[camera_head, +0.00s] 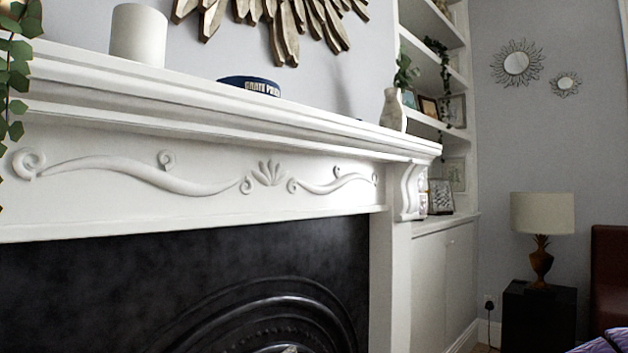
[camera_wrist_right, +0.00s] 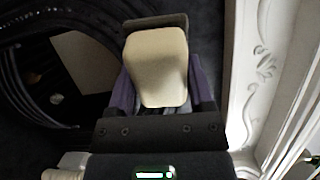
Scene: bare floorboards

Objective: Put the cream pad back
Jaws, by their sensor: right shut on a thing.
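The cream pad (camera_wrist_right: 157,58) shows in the right wrist view as a pale block with rounded corners. My right gripper (camera_wrist_right: 161,95) is shut on it, with a purple finger on either side. The dark fireplace lies behind and to the left of it in that view, and the white carved surround is to the right. The pad does not show in the head view. My left gripper is not in view.
The white mantel (camera_head: 230,104) carries a white cylinder (camera_head: 138,35), a dark blue lettered tin (camera_head: 250,85) and a white vase (camera_head: 392,110). A lamp (camera_head: 542,215) stands on a black cabinet (camera_head: 538,315) at right.

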